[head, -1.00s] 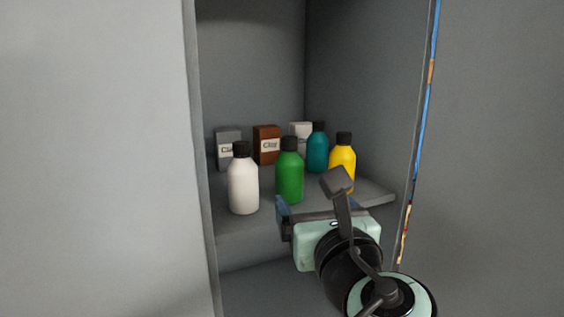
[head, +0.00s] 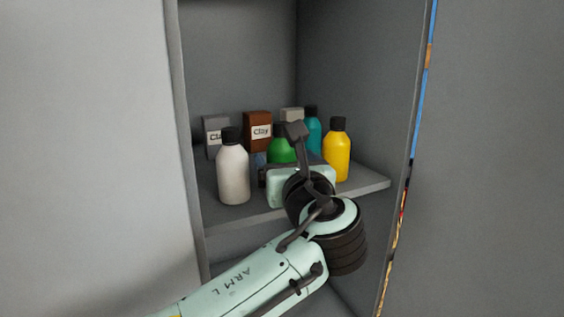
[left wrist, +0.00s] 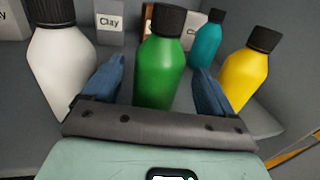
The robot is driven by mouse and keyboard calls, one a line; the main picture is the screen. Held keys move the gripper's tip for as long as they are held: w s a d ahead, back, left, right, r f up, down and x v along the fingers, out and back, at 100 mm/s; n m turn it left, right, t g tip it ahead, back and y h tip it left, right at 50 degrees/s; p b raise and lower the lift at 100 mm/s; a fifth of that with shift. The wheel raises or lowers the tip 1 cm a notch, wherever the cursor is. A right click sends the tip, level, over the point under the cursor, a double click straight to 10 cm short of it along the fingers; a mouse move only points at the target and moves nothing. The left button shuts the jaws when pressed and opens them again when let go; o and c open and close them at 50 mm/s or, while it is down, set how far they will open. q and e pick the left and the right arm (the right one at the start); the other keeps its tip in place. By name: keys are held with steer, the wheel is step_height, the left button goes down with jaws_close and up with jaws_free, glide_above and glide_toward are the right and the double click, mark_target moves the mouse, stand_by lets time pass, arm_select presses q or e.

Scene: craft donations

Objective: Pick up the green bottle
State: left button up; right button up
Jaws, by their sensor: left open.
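The green bottle (head: 281,150) with a black cap stands upright on the shelf in the cabinet, its lower part hidden behind my left gripper in the head view. In the left wrist view the green bottle (left wrist: 161,62) stands upright, centred between the two blue fingers. My left gripper (left wrist: 158,82) is open, its fingers on either side of the bottle's lower part with gaps showing on both sides. In the head view my left gripper (head: 278,168) is right in front of the bottle. My right gripper is not in view.
A white bottle (head: 233,172) stands close on the left and a yellow bottle (head: 337,155) on the right. A teal bottle (head: 314,132) and clay boxes (head: 258,130) stand behind. Cabinet walls bound both sides; the shelf's front edge (head: 375,187) is bare at right.

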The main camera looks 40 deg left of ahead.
mark_target(280, 158)
arm_select(q)
steer(key=x, duration=0.3)
steer(key=shift+w+a+f, duration=0.1)
steer(key=shift+a+f, duration=0.25)
steer(key=shift+a, duration=0.05)
steer(key=shift+w+a, duration=0.15)
steer(key=shift+w, duration=0.2)
steer(key=shift+s, duration=0.1)
steer(key=c, duration=1.2)
